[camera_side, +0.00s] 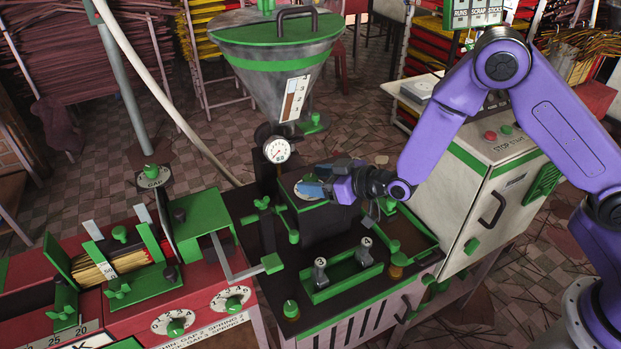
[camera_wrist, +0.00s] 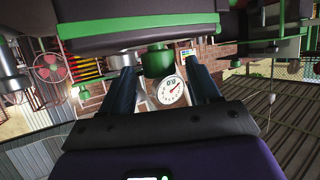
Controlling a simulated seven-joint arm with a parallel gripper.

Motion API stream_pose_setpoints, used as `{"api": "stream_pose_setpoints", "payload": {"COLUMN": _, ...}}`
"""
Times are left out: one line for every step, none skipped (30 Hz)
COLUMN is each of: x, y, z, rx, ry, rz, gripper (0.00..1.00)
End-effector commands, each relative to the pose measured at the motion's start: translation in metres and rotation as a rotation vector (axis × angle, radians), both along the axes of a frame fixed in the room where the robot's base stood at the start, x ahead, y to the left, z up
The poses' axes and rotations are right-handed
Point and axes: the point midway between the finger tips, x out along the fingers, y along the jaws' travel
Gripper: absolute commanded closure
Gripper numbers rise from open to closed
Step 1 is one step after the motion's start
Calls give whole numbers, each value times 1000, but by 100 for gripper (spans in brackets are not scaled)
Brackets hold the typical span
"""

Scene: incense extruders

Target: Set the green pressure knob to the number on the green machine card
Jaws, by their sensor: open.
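My gripper (camera_side: 312,181) is in the side view at the middle of the green-topped machine, with its blue fingers reaching left over a round pale dial plate (camera_side: 303,203). In the wrist view my gripper (camera_wrist: 162,70) is open, its two fingers apart, with a green knob (camera_wrist: 157,61) showing between them. I cannot tell whether either finger touches the knob. In the side view the fingers hide the knob, and its setting is not readable. A white round gauge (camera_side: 277,150) stands left of the gripper; it also shows in the wrist view (camera_wrist: 171,91). I cannot identify the machine card.
A steel hopper (camera_side: 280,60) with a green lid stands behind the gripper. A pale control box (camera_side: 485,190) stands at right.

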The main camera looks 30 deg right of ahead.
Motion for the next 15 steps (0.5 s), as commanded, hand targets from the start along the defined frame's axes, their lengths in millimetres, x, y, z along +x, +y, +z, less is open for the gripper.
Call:
{"api": "stream_pose_setpoints", "payload": {"x": 5, "y": 3, "z": -2, "rx": 0, "ry": -1, "rz": 0, "gripper": 38}}
{"api": "stream_pose_setpoints", "payload": {"x": 7, "y": 4, "z": -3, "rx": 0, "ry": -1, "rz": 0, "gripper": 38}}
{"api": "stream_pose_setpoints", "payload": {"x": 9, "y": 5, "z": -5, "rx": 0, "ry": 0, "rz": 0, "gripper": 38}}
{"api": "stream_pose_setpoints", "payload": {"x": 11, "y": 6, "z": -5, "rx": 0, "ry": 0, "rz": 0, "gripper": 38}}
{"api": "stream_pose_setpoints", "payload": {"x": 12, "y": 7, "z": -6, "rx": 0, "ry": 0, "rz": 0, "gripper": 38}}
{"api": "stream_pose_setpoints", "payload": {"x": 14, "y": 8, "z": -7, "rx": 0, "ry": 0, "rz": 1, "gripper": 38}}
{"api": "stream_pose_setpoints", "payload": {"x": 14, "y": 9, "z": -7, "rx": 1, "ry": -1, "rz": 1, "gripper": 38}}
{"api": "stream_pose_setpoints", "payload": {"x": 15, "y": 9, "z": -7, "rx": 1, "ry": -1, "rz": 1, "gripper": 38}}
{"api": "stream_pose_setpoints", "payload": {"x": 16, "y": 10, "z": -7, "rx": 1, "ry": -1, "rz": 1, "gripper": 38}}
{"api": "stream_pose_setpoints", "payload": {"x": 16, "y": 10, "z": -7, "rx": 0, "ry": -1, "rz": 1, "gripper": 38}}
{"api": "stream_pose_setpoints", "payload": {"x": 16, "y": 10, "z": -8, "rx": 0, "ry": -1, "rz": 1, "gripper": 38}}
{"api": "stream_pose_setpoints", "payload": {"x": 16, "y": 10, "z": -8, "rx": 0, "ry": -1, "rz": 1, "gripper": 38}}
{"api": "stream_pose_setpoints", "payload": {"x": 16, "y": 10, "z": -8, "rx": 0, "ry": -1, "rz": 1, "gripper": 38}}
{"api": "stream_pose_setpoints", "payload": {"x": 16, "y": 10, "z": -8, "rx": 0, "ry": -1, "rz": 1, "gripper": 38}}
{"api": "stream_pose_setpoints", "payload": {"x": 16, "y": 10, "z": -8, "rx": 1, "ry": -1, "rz": 1, "gripper": 38}}
